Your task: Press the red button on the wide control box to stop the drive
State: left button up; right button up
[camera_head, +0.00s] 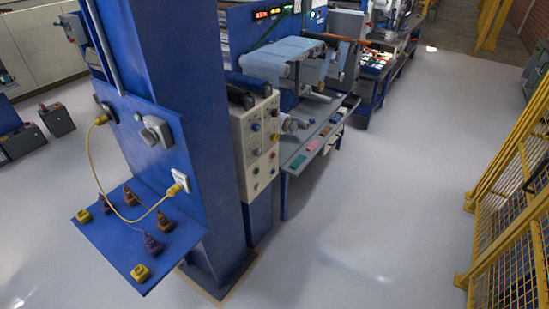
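A beige control box (241,143) stands near the middle of the head view, just right of the large blue column. Its front carries several small coloured buttons and knobs. They are small here, and I cannot tell for sure which one is the red button. The column hides part of the box's left side. Neither of my grippers is in view.
The blue column (183,90) carries a blue shelf (115,240) with several plugs and a yellow cable (95,165). Behind the box is a roller machine (275,62) with a narrow side table (300,160). A yellow mesh fence (515,215) stands at the right. The grey floor (380,210) between is clear.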

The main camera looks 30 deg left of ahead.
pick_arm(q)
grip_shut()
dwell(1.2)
